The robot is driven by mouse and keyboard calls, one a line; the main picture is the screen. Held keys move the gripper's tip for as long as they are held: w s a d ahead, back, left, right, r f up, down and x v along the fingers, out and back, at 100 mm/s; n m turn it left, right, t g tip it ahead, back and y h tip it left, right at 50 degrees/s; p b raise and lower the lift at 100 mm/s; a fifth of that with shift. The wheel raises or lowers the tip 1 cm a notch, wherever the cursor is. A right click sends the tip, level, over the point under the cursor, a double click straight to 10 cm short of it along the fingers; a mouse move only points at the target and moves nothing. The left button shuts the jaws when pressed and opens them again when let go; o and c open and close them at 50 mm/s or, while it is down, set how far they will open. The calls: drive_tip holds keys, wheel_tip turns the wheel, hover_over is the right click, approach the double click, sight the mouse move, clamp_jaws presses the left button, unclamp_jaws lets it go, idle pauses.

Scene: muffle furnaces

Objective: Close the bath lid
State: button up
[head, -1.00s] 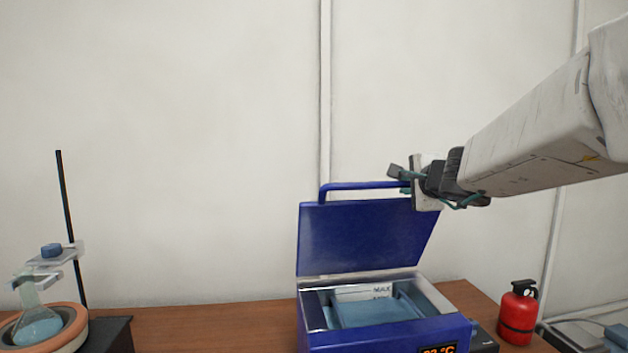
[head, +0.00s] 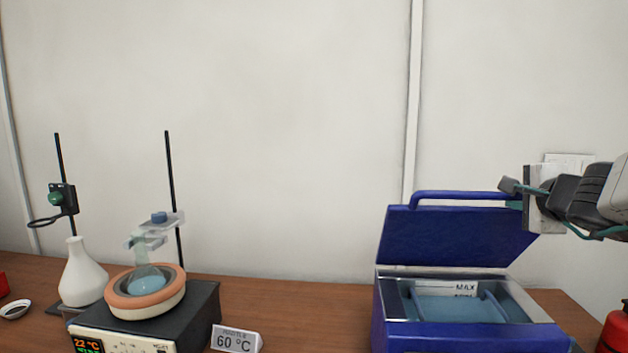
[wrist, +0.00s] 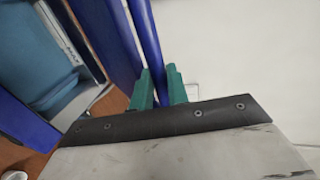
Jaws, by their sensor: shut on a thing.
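The blue bath (head: 470,338) stands on the bench at the right of the head view. Its blue lid (head: 445,238) is open, raised and leaning back from the rear edge. Water (head: 460,310) shows in the uncovered basin. A blue bar handle (head: 455,195) runs along the lid's upper edge. My gripper (head: 514,195) is at the right end of this handle. In the wrist view, the green fingers of my gripper (wrist: 162,88) are shut around the handle bar (wrist: 143,35), with the lid (wrist: 112,40) beside it.
A heating mantle (head: 140,305) with a flask stands left of the bath, with a 60 °C sign (head: 236,340) beside it. A white flask (head: 82,275) is farther left. A red canister (head: 614,330) is at the right edge. Bench between sign and bath is clear.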

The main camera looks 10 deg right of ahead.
drive_tip(key=shift+f, duration=0.1)
drive_tip(key=s+f, duration=0.1)
drive_tip(key=s, duration=0.1)
drive_tip(key=s+a+f, duration=0.1)
drive_tip(key=s+f, duration=0.1)
drive_tip(key=shift+f, duration=0.3)
idle(0.4)
